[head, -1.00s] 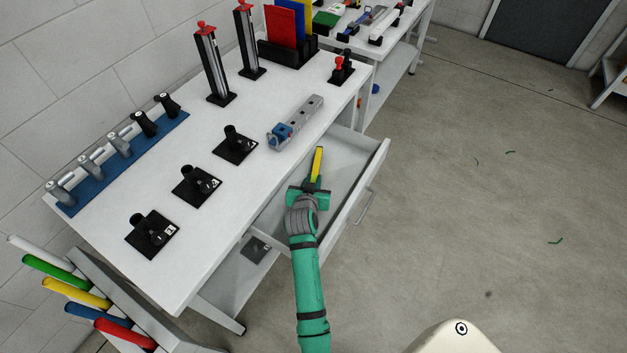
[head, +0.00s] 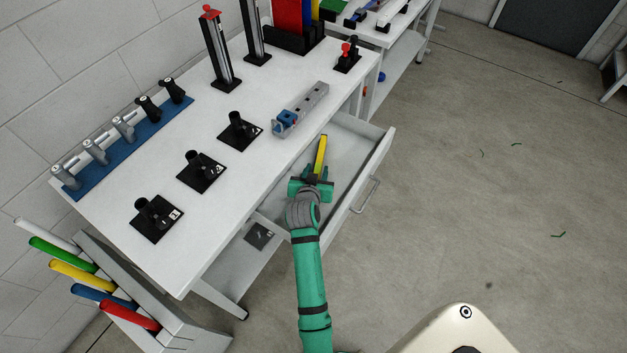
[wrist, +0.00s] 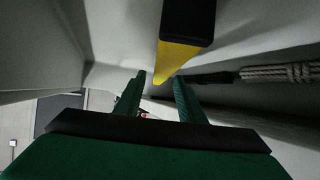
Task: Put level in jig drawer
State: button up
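The level (head: 321,152) is a yellow bar, low inside the open drawer (head: 345,155) under the white bench. Its length points away from me; I cannot tell whether it touches the drawer floor. My gripper (head: 316,173) is over the drawer at the level's near end. In the wrist view the level's yellow side and black end (wrist: 187,22) show above the two green fingers. The fingers of my gripper (wrist: 159,88) stand apart, and I see no clear grip on the level. The fingertips partly hide in shadow.
A grey jig with a blue part (head: 300,108) stands on the bench (head: 215,210) above the drawer. Black numbered stands are to its left. A rope with a dark end (wrist: 280,74) shows in the wrist view.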

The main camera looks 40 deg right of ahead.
jog(key=v, duration=0.9)
jog(key=shift+s+a, duration=0.1)
jog(key=shift+s, duration=0.05)
